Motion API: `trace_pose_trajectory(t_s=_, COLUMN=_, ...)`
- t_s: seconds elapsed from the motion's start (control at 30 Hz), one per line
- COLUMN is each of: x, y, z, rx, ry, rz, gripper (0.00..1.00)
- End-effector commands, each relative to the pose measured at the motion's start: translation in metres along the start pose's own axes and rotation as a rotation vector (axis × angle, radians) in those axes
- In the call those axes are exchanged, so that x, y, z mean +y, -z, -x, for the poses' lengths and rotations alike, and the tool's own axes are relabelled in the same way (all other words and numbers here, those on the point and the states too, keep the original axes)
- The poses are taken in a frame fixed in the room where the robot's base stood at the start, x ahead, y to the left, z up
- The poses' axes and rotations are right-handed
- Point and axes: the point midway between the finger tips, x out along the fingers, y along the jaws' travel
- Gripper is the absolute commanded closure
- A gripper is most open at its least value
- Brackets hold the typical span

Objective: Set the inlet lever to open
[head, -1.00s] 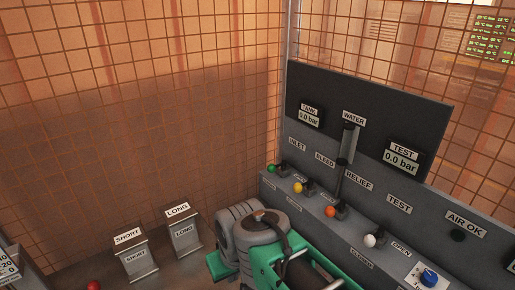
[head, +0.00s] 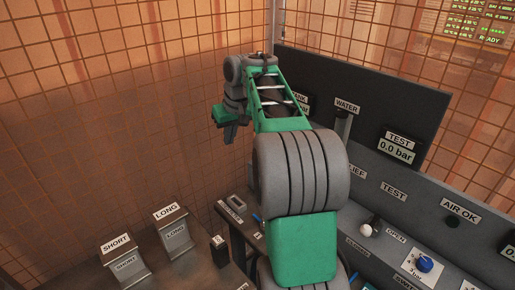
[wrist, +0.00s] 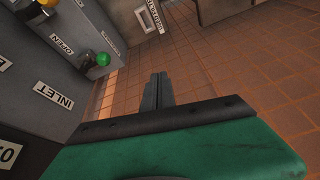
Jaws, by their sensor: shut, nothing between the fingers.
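The inlet lever, with its green ball knob (wrist: 103,59), shows in the wrist view at upper left on the grey panel. The INLET label (wrist: 54,96) and an OPEN label (wrist: 62,45) are beside it. In the head view my arm hides this lever. My gripper (wrist: 157,78) is shut and empty, with its fingers together, to the right of the green knob and apart from it in the picture. In the head view my gripper (head: 230,132) hangs fingers down, left of the panel.
The white-knobbed test lever (head: 366,230) and a blue knob (head: 424,263) stand at right on the console. My arm hides the other levers. SHORT (head: 124,262) and LONG (head: 176,236) holders stand at lower left. Mesh walls (head: 120,100) enclose the area.

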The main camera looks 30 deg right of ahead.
Motion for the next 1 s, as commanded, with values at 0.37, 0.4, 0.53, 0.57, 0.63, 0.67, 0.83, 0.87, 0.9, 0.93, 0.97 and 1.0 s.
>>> trace_pose_trajectory(t_s=0.37, x=0.123, y=0.035, z=-0.024, rx=0.006, ry=-0.044, rz=-0.001, gripper=1.0)
trace_pose_trajectory(t_s=0.4, x=0.124, y=0.035, z=-0.027, rx=0.006, ry=-0.044, rz=-0.001, gripper=1.0)
trace_pose_trajectory(t_s=0.53, x=0.125, y=0.034, z=-0.044, rx=0.005, ry=-0.043, rz=-0.001, gripper=1.0)
trace_pose_trajectory(t_s=0.57, x=0.125, y=0.034, z=-0.05, rx=0.005, ry=-0.043, rz=0.0, gripper=1.0)
trace_pose_trajectory(t_s=0.63, x=0.125, y=0.034, z=-0.064, rx=0.004, ry=-0.043, rz=-0.001, gripper=1.0)
trace_pose_trajectory(t_s=0.67, x=0.126, y=0.034, z=-0.071, rx=0.004, ry=-0.043, rz=-0.002, gripper=1.0)
trace_pose_trajectory(t_s=0.83, x=0.127, y=0.035, z=-0.106, rx=0.005, ry=-0.043, rz=-0.001, gripper=1.0)
trace_pose_trajectory(t_s=0.87, x=0.127, y=0.035, z=-0.112, rx=0.005, ry=-0.043, rz=-0.001, gripper=1.0)
trace_pose_trajectory(t_s=0.9, x=0.128, y=0.035, z=-0.121, rx=0.004, ry=-0.043, rz=-0.001, gripper=1.0)
trace_pose_trajectory(t_s=0.93, x=0.128, y=0.035, z=-0.128, rx=0.005, ry=-0.043, rz=-0.001, gripper=1.0)
trace_pose_trajectory(t_s=0.97, x=0.129, y=0.03, z=-0.121, rx=0.008, ry=-0.046, rz=-0.003, gripper=1.0)
trace_pose_trajectory(t_s=1.0, x=0.129, y=0.022, z=-0.12, rx=0.008, ry=-0.046, rz=-0.003, gripper=1.0)
